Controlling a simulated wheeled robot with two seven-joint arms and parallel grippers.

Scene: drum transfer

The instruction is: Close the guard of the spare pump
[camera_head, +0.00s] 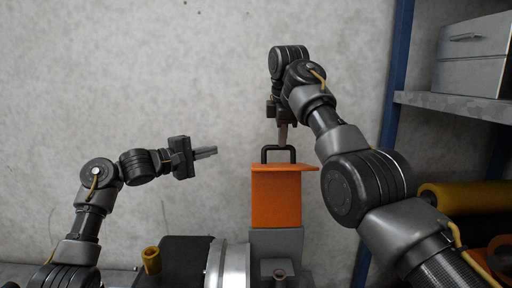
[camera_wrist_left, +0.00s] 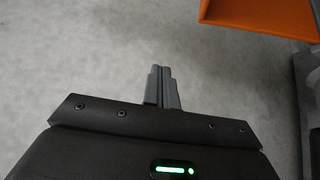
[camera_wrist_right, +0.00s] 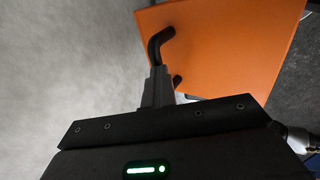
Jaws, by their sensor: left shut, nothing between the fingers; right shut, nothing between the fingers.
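The orange guard (camera_head: 276,202) stands above a grey block (camera_head: 276,243) in the middle of the head view. A black loop handle (camera_head: 265,152) rises from its top edge. My right gripper (camera_head: 283,143) points down at this handle. In the right wrist view, its closed fingers (camera_wrist_right: 158,72) overlap the handle (camera_wrist_right: 156,43), with the orange panel (camera_wrist_right: 220,50) behind; whether they touch it I cannot tell. My left gripper (camera_head: 214,152) is shut and empty in the air left of the guard. The left wrist view shows its closed fingertips (camera_wrist_left: 160,70) and the guard's orange edge (camera_wrist_left: 260,15).
A silver cylindrical housing (camera_head: 228,264) and a dark body with a yellow fitting (camera_head: 151,260) sit left of the grey block. At right, a blue-framed shelf (camera_head: 455,105) holds a grey box (camera_head: 472,62); a yellow drum (camera_head: 465,196) lies below. Open air surrounds my left gripper.

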